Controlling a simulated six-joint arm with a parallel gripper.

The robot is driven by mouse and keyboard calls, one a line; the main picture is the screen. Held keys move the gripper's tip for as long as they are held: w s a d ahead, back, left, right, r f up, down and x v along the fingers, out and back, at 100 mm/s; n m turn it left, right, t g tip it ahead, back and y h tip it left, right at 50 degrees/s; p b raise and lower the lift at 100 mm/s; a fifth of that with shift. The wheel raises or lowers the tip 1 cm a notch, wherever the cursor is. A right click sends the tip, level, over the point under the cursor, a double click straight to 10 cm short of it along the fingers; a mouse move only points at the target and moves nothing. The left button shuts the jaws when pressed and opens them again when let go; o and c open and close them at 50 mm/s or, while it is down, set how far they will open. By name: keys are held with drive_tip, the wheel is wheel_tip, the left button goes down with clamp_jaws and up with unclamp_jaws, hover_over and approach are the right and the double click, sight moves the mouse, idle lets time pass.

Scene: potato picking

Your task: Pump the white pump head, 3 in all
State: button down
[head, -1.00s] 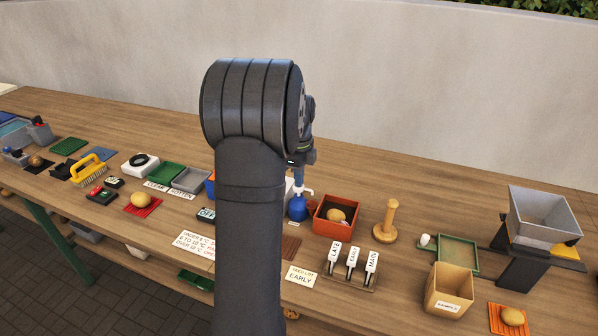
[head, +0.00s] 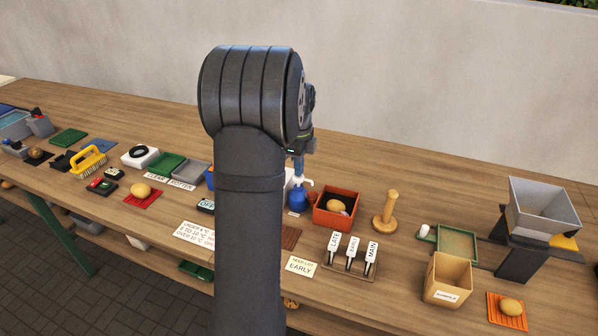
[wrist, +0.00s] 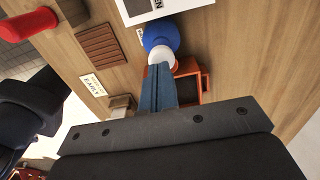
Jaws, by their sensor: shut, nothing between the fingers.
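The blue pump bottle (head: 298,200) stands on the table left of the orange-red box, partly hidden by my arm. Its white pump head (head: 308,183) has a spout pointing right. My gripper (head: 298,178) is directly above it, pointing down, with its blue fingers shut and empty. In the wrist view the fingertips (wrist: 158,68) overlap the white pump head (wrist: 164,55), and the blue bottle (wrist: 160,34) shows beyond. I cannot tell whether the fingertips touch the pump head or how far it is pressed.
The orange-red box (head: 335,221) with a potato is close on the right. A pale wall (head: 420,80) rises behind.

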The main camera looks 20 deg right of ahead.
wheel_tip(320, 180, up, 12)
idle(0.3)
